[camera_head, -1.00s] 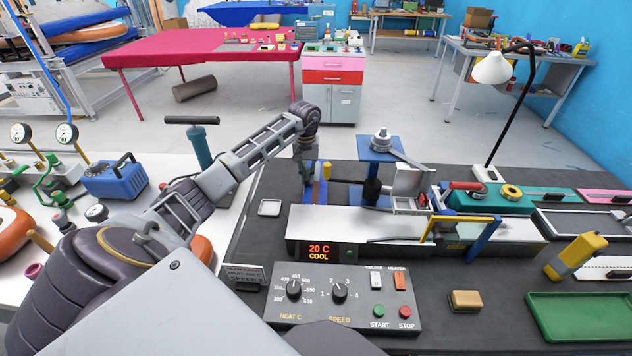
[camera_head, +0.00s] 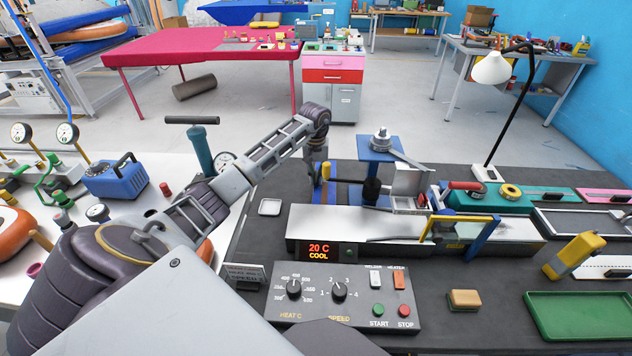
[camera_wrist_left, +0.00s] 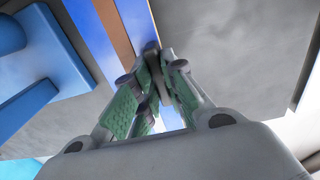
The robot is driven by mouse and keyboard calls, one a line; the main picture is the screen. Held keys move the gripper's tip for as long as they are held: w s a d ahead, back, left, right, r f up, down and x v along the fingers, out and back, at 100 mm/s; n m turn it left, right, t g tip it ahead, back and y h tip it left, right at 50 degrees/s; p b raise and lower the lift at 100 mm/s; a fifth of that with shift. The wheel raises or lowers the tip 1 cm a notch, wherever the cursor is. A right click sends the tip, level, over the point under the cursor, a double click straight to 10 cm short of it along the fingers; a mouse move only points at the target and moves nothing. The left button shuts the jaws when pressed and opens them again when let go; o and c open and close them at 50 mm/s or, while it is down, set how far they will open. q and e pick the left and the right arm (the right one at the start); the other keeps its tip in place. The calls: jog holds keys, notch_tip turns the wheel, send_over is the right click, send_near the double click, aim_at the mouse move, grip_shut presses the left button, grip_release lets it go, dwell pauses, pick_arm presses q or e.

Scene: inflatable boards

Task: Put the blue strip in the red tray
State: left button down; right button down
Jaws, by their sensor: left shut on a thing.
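My left gripper (camera_head: 318,182) is behind the welding machine in the head view, small and partly hidden by my arm and the machine. In the left wrist view its green-padded fingers (camera_wrist_left: 160,70) are closed together at the end of a blue strip (camera_wrist_left: 137,22). What lies between the pads is mostly hidden. A brown band and a wider blue band (camera_wrist_left: 88,35) run alongside the strip. Blue also shows beside the gripper in the head view. I see no tray that is clearly red. My right gripper is not in view.
The welding machine (camera_head: 400,249) with its control panel (camera_head: 345,312) fills the middle of the dark bench. A blue stand (camera_head: 380,147) is right of the gripper. A green tray (camera_head: 580,318), a tan block (camera_head: 464,299) and a lamp (camera_head: 492,68) are further right.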

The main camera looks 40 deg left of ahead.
aim_at(316, 175)
pick_arm(q)
notch_tip(316, 175, down, 2)
jog(key=shift+f, duration=0.5)
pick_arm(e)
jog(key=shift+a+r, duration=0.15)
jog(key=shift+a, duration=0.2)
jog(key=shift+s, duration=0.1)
pick_arm(q)
jog(key=c, duration=1.5)
grip_release()
jog(key=shift+f, duration=0.1)
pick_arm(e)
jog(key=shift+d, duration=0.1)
pick_arm(q)
jog(key=shift+s+a+r, duration=0.1)
jog(key=shift+r, duration=6.05)
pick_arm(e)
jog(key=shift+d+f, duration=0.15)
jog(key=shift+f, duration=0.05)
